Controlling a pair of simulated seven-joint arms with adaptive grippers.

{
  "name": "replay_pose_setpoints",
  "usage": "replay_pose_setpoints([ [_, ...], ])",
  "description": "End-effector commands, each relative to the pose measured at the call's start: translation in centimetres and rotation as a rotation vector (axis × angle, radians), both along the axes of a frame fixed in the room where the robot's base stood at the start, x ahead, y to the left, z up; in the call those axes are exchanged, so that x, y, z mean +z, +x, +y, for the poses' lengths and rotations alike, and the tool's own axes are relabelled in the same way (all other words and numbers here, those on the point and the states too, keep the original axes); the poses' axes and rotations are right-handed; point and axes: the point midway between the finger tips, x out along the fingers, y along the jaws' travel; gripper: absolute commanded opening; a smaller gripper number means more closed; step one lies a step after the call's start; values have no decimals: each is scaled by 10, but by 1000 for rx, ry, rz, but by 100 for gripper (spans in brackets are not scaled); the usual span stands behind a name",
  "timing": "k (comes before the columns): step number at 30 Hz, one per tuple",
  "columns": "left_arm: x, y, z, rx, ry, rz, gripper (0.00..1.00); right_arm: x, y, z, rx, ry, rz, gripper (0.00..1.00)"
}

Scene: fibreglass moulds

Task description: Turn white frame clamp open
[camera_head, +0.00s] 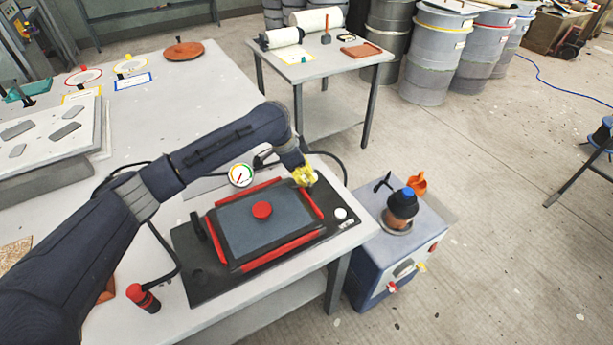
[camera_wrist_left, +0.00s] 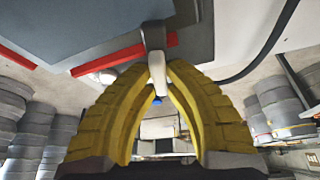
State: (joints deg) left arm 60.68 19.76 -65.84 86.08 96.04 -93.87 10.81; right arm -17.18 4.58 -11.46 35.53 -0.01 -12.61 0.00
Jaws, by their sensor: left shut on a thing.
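The white frame clamp (camera_wrist_left: 157,68) shows in the left wrist view as a small white lever on a dark pivot, between the yellow fingertips. My left gripper (camera_head: 306,177) is at the far right corner of the dark mould frame (camera_head: 212,289) in the head view; it also shows in the left wrist view (camera_wrist_left: 157,80). Its yellow fingers are shut on the white clamp. In the head view the fingers mostly cover the clamp. The frame has red edge bars (camera_head: 281,251) and a red knob (camera_head: 262,210) on a grey panel. My right gripper is not in view.
A round white knob (camera_head: 341,214) sits right of the frame. A pressure gauge (camera_head: 241,175) stands behind it, with black hoses around. A grey-blue pump unit (camera_head: 394,262) stands right of the table. A red-capped tool (camera_head: 143,298) lies at front left.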

Motion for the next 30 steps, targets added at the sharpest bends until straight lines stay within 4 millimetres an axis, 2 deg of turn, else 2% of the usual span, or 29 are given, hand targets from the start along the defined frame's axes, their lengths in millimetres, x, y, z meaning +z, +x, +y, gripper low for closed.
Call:
replay_pose_setpoints([
  [30,0,6,-3,-958,0,1,0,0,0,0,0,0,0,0],
])
